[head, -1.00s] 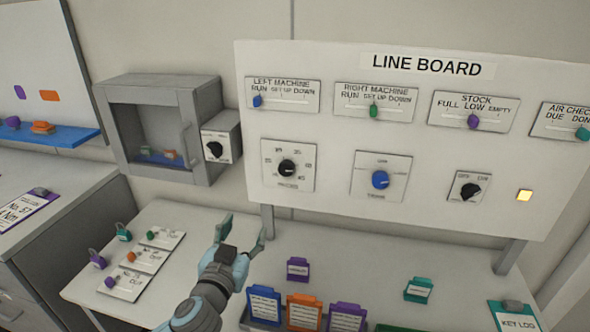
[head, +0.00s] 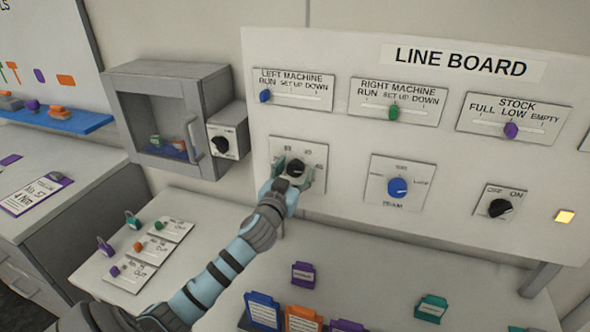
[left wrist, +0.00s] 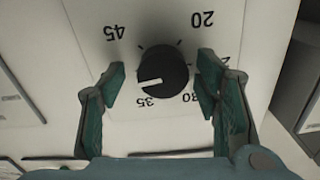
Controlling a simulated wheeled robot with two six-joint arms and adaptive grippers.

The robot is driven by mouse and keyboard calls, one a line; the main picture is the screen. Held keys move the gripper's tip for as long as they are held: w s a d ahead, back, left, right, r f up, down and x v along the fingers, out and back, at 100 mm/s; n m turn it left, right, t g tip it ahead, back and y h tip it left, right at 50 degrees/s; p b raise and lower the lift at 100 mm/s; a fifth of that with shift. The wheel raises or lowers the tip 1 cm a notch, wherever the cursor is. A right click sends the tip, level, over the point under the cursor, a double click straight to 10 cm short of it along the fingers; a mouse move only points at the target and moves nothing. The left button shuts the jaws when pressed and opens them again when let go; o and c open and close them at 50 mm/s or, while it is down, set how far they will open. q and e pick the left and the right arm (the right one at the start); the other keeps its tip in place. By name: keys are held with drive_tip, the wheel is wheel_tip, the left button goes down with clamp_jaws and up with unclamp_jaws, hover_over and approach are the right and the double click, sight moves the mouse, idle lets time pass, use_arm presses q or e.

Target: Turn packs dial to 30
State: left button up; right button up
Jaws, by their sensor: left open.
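The packs dial is a black knob on a white plate (head: 316,151) at the lower left of the line board. In the left wrist view its knob (left wrist: 163,71) shows a white pointer line aimed left and slightly down. The printed 45, 20, 30 and 35 are readable around it, upside down; the pointer aims between 45 and 35, where the left finger covers the plate. My left gripper (head: 293,176) is open, one finger on each side of the knob, with gaps visible on both sides. My right gripper is not in view.
Beside the dial are a blue team knob (head: 397,188) and a black off/on knob (head: 500,208). Sliders run along the top of the line board (head: 440,110). A grey cabinet (head: 165,110) stands left of it. Several coloured card holders sit on the counter below.

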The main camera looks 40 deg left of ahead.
use_arm(q)
drive_tip(key=shift+w+a, duration=0.1)
drive_tip(key=shift+w, duration=0.1)
drive_tip(key=shift+s+r, duration=0.2)
drive_tip(key=shift+s, duration=0.05)
drive_tip(key=shift+c, duration=0.2)
drive_tip(key=shift+w+f, duration=0.1)
drive_tip(key=c, duration=1.1)
drive_tip(key=shift+n, duration=0.3)
